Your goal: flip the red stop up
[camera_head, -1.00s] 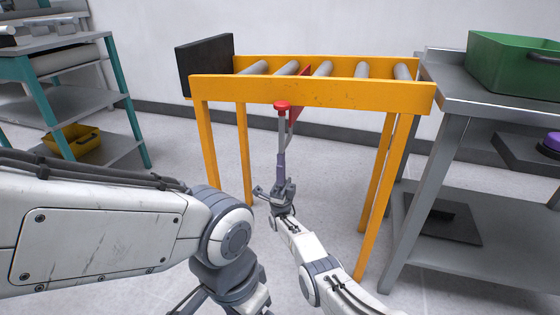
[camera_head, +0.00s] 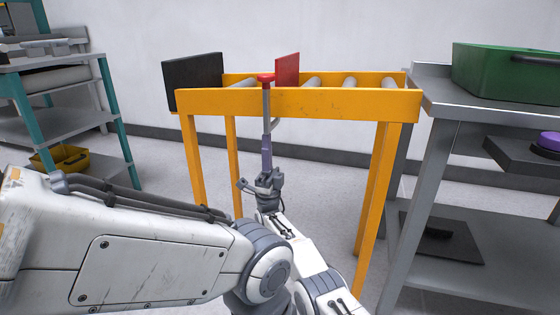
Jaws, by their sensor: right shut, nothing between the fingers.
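The red stop (camera_head: 287,69) is a flat red plate. It stands upright above the rollers of the yellow conveyor frame (camera_head: 330,101).
A black plate (camera_head: 193,82) stands at the conveyor's left end. A grey table (camera_head: 432,96) with a green bin (camera_head: 505,73) adjoins its right end. A teal-legged shelf (camera_head: 60,127) is at the left. The floor under the conveyor is open.

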